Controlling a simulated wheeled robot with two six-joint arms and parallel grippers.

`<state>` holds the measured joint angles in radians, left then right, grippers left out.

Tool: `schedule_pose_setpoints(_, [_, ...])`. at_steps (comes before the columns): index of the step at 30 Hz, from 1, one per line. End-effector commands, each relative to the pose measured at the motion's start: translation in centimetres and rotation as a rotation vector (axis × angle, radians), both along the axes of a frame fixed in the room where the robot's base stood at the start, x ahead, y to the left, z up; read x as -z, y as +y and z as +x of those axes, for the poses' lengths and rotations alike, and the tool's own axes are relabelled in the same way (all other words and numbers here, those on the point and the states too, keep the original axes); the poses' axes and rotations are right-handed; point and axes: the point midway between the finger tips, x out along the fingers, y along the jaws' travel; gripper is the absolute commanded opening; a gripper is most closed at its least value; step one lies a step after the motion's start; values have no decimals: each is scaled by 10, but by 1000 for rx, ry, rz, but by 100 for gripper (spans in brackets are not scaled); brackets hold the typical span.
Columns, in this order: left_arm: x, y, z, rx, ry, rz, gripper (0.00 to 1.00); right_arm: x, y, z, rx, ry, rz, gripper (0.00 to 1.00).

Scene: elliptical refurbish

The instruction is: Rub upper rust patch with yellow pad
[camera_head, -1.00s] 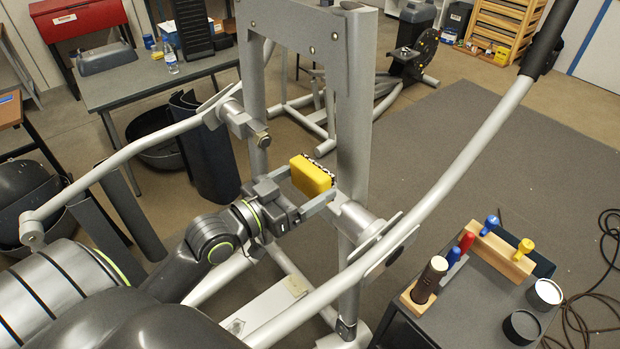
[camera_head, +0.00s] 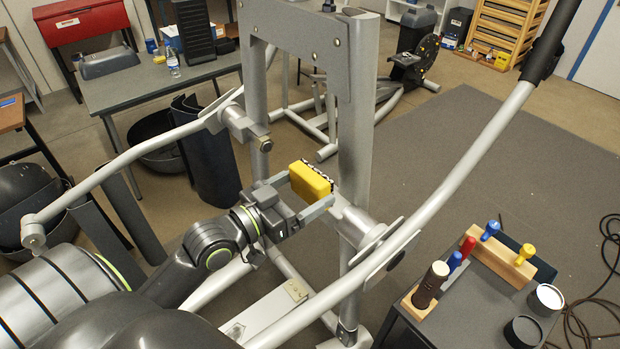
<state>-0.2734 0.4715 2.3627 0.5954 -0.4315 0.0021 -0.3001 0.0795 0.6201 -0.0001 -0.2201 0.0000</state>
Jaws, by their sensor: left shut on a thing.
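The yellow pad (camera_head: 310,180) is a small block with a dark, speckled far side. My left gripper (camera_head: 305,194) is shut on the yellow pad, with one finger on each side of it. The pad is in front of the grey upright post (camera_head: 354,130) of the elliptical frame, just above the horizontal pivot tube. Its dark side faces the post; I cannot tell whether it touches. No rust patch can be made out; the pad and gripper may hide it. My right gripper is not in view.
A long handle bar (camera_head: 455,180) slants across the right of the frame. A small dark cart (camera_head: 445,325) at lower right holds a wooden rack (camera_head: 500,256) with coloured-handled tools and two round tins. A grey bench (camera_head: 150,85) stands at back left.

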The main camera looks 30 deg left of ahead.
Motion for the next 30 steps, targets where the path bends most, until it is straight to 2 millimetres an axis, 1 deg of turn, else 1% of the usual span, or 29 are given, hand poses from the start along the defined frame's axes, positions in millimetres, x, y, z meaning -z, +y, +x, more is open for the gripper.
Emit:
schedule_pose_setpoints(1, [0,-2,6,0,-3,-2,65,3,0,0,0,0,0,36])
schedule_pose_setpoints(9, [-1,-13,34,1,-3,-3,65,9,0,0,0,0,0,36])
schedule_pose_setpoints(15, [-1,-17,48,0,-2,-2,65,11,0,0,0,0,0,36])
schedule_pose_setpoints(21, [-2,-19,52,0,-1,0,65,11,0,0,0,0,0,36])
schedule_pose_setpoints(30, [-2,-19,52,0,-1,0,65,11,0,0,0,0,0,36])
